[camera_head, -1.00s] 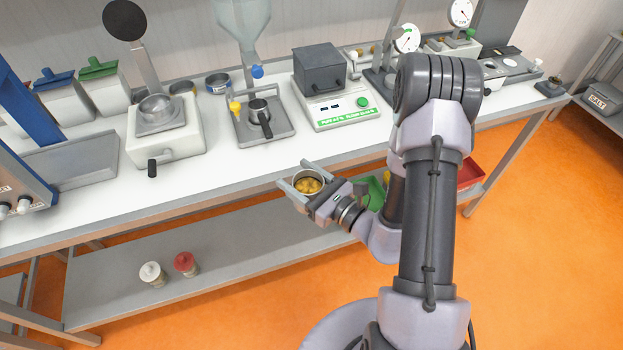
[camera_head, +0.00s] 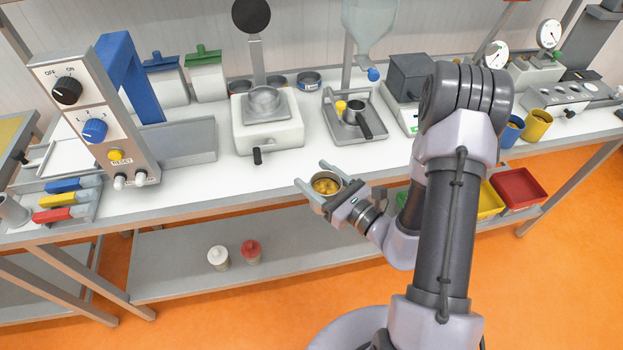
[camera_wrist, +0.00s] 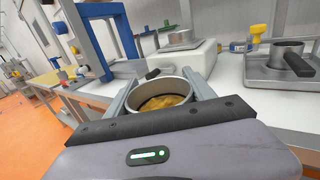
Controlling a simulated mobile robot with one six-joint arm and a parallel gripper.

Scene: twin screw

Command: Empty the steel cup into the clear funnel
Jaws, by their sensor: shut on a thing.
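The steel cup (camera_head: 327,174) holds yellow-orange pieces and sits upright in my gripper (camera_head: 317,177). The jaws are shut on it, one finger on each side, in front of the bench's front edge. The wrist view shows the cup (camera_wrist: 160,87) close up between the fingers, with its contents well inside the rim. A clear funnel (camera_head: 370,30) with a blue knob at its outlet stands at the back of the bench, right of the cup. Its top is cut off by the picture edge. My gripper is well apart from it.
Below the funnel is a grey tray (camera_head: 375,128) with a dark-handled pot (camera_head: 356,108). A white machine (camera_head: 268,130) stands left of it. A control panel (camera_head: 95,115) with a blue frame is at far left. The white bench front (camera_head: 220,187) is mostly clear.

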